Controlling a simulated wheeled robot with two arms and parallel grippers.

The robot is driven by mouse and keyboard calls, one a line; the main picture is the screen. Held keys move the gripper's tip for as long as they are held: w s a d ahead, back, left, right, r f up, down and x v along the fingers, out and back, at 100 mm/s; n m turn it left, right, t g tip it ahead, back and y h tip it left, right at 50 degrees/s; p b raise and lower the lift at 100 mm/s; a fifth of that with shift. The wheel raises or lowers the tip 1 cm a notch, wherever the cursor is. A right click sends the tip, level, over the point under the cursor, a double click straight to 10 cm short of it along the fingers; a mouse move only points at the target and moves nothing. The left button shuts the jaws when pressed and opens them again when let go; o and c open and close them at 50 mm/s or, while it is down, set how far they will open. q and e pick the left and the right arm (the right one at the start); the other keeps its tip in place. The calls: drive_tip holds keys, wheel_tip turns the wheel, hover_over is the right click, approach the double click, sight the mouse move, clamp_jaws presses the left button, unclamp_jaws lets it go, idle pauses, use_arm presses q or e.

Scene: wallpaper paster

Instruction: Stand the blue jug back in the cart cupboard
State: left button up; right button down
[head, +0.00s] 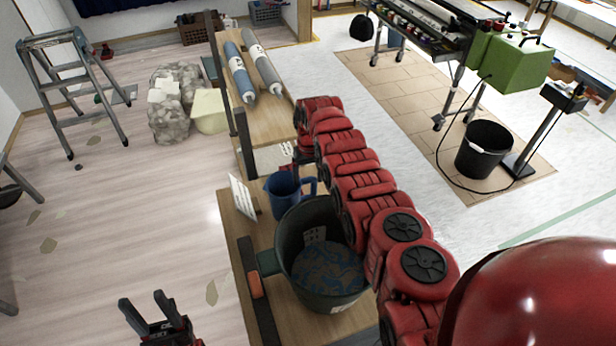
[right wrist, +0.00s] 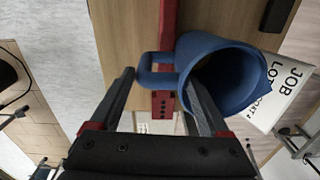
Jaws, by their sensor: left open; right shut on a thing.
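The blue jug (head: 283,196) is upright in the head view, over the wooden cart (head: 236,224) and just behind the green bucket. In the right wrist view the jug (right wrist: 222,72) shows its open mouth, with its handle (right wrist: 150,70) between the fingers of my right gripper (right wrist: 160,78). That gripper is shut on the jug; my right arm largely hides it in the head view. Whether the jug's base touches the cart is hidden. My left gripper (head: 145,302) is open and empty over the floor, left of the cart. I cannot make out the cupboard's opening.
The dark green bucket (head: 285,245) with blue-patterned contents stands close in front of the jug. A white printed card (head: 243,196) stands at the jug's left; it reads "JOB LOT" in the wrist view. Two rolls (head: 238,72) (head: 265,68) lie on the upper shelf. Floor to the left is mostly open.

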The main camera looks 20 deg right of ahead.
drive_tip(key=shift+f, duration=0.1)
drive_tip(key=shift+f, duration=0.15)
unclamp_jaws()
